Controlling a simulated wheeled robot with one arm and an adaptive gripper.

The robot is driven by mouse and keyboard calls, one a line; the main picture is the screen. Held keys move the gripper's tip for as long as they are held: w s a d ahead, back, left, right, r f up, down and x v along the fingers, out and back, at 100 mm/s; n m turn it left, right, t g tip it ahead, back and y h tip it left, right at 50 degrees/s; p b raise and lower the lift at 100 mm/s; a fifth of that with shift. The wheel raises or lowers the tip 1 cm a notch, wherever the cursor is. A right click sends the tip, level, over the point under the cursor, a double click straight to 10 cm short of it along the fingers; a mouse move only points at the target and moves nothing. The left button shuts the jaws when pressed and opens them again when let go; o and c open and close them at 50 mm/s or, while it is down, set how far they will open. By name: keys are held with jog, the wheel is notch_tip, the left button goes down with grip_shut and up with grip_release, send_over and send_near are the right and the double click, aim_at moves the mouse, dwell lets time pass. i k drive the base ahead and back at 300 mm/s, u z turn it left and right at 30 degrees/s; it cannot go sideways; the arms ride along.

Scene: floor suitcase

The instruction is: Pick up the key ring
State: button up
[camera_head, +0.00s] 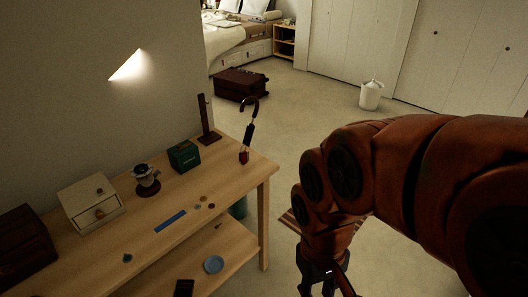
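I cannot pick out a key ring for certain. Small round tan and grey pieces (203,200) lie on the wooden table (225,178), too small to identify. A small brownish item (218,226) lies near the table's lower shelf, and a small green item (127,257) lies near the table's front; neither is clear. My gripper (326,283) points down at the bottom edge, to the right of the table and apart from it. Its fingertips are cut off by the frame, so its opening and anything between the fingers are hidden.
The table also bears a white drawer box (92,205), a dark green box (184,156), a blue strip (171,221) and a hook-handled umbrella (248,132). A blue dish (213,265) sits lower.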

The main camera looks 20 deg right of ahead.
aim_at(243, 156)
jog(key=z, duration=1.15)
jog(key=i, duration=0.8)
jog(key=u, duration=2.75)
